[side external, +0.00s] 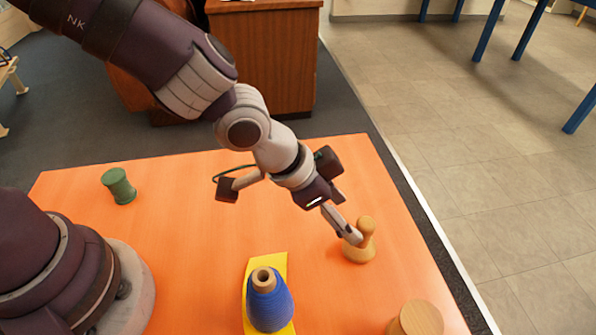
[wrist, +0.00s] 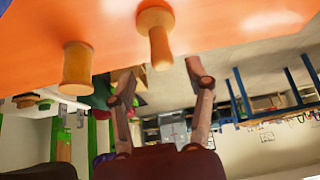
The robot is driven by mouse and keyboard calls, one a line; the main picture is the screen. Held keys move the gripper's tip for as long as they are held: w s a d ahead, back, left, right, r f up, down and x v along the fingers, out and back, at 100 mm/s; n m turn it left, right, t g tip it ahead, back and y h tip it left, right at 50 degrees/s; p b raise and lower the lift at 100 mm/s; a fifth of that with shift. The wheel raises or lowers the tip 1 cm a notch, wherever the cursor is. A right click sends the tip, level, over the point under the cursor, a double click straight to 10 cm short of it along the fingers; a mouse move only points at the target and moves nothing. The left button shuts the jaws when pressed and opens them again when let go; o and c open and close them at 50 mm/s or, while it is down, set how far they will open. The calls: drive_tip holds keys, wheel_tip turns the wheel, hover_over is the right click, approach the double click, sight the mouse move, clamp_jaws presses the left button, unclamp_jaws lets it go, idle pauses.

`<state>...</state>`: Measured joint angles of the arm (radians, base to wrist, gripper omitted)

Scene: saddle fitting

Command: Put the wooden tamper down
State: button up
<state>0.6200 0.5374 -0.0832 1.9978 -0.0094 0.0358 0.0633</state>
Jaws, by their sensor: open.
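The wooden tamper (side external: 366,240) stands upright on the orange table in the side view, its wide round base down and its knobbed handle up. My gripper (side external: 351,234) is right beside the handle, with its fingers pointing down at a slant. In the wrist view the tamper (wrist: 156,34) appears upside down, with its handle end close to the gap between my open fingertips (wrist: 164,70). The fingers show apart, with nothing clamped between them. Whether one finger touches the handle, I cannot tell.
A blue thread cone (side external: 268,302) stands on a yellow cloth (side external: 252,270) at the front. Another wooden piece (side external: 418,318) is at the front right, also in the wrist view (wrist: 77,70). A green spool (side external: 119,187) is at the left. The table's right edge is near the tamper.

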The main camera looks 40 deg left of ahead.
drive_tip(key=s+a+r+n+y, duration=0.2)
drive_tip(key=a+r+n, duration=0.1)
drive_tip(key=a+r, duration=0.8)
drive_tip(key=s+a+r+n+y, duration=0.1)
drive_tip(key=s+a+n, duration=0.4)
drive_tip(key=a, duration=0.6)
drive_tip(key=s+y, duration=0.1)
drive_tip(key=s, duration=0.1)
drive_tip(key=shift+s+r+t, duration=0.3)
drive_tip(key=shift+s, duration=0.1)
